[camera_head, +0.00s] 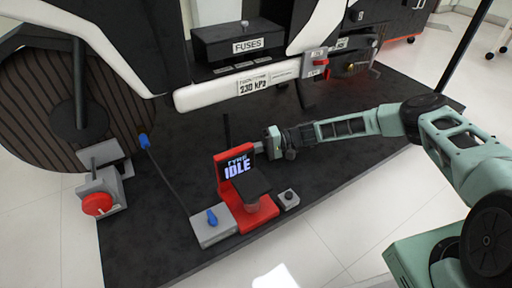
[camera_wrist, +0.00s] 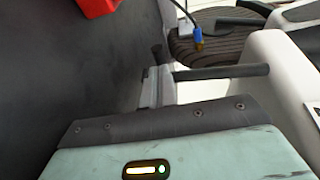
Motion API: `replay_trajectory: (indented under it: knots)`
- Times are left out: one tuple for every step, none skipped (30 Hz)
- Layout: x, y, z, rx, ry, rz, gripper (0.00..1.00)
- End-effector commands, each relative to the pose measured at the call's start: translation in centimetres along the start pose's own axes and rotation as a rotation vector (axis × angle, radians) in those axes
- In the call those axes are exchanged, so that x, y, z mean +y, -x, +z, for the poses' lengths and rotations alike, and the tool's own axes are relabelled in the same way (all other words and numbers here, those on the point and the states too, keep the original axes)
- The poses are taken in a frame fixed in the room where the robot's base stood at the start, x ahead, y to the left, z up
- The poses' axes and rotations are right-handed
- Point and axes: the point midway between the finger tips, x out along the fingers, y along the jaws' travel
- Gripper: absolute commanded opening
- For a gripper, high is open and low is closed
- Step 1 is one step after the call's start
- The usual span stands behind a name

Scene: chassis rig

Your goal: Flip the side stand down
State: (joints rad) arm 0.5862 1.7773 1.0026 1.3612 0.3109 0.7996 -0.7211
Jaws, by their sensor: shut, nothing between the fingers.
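My gripper (camera_head: 260,147) is shut and empty, low under the white beam and just right of the red tyre unit. It also shows in the wrist view (camera_wrist: 158,78). A dark bar (camera_wrist: 222,72) reaches right from beside the fingertips, in front of the white body; I cannot tell whether they touch. A thin dark upright rod (camera_head: 227,127) stands behind the tyre unit in the head view and may be the same bar. A short dark leg (camera_head: 306,96) hangs below the beam farther right. I cannot tell for certain which is the side stand.
The red tyre unit (camera_head: 248,213) with its IDLE screen stands close to my gripper. A grey box with a blue lever (camera_head: 212,228) and a small button box (camera_head: 288,199) flank it. The white beam (camera_head: 215,93) runs overhead.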

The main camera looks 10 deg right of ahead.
Motion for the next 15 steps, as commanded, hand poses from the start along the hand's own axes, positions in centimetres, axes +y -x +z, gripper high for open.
replay_trajectory:
  knots:
    - [0.0,-0.3,0.1,-0.002,0.002,0.001,0.00]
    - [0.0,-0.5,0.1,-0.002,0.002,0.001,0.00]
    - [0.0,-0.7,0.2,-0.001,0.002,0.002,0.00]
    - [0.1,-0.8,0.2,-0.001,0.002,0.002,0.00]
    - [0.1,-0.9,0.3,-0.001,0.002,0.003,0.00]
    - [0.1,-1.0,0.3,-0.001,0.002,0.003,0.00]
    - [0.1,-1.1,0.3,-0.001,0.002,0.003,0.00]
    - [0.1,-1.2,0.3,-0.001,0.002,0.003,0.00]
    - [0.1,-1.3,0.4,-0.001,0.002,0.003,0.00]
    - [0.1,-1.3,0.4,-0.001,0.002,0.003,0.00]
    - [0.1,-1.4,0.4,-0.002,0.002,0.003,0.00]
    - [0.1,-1.4,0.4,-0.002,0.002,0.003,0.00]
    - [0.1,-1.5,0.5,-0.002,0.002,0.003,0.00]
    - [0.1,-1.5,0.5,-0.003,0.002,0.003,0.00]
    - [0.1,-1.6,0.5,-0.003,0.002,0.003,0.00]
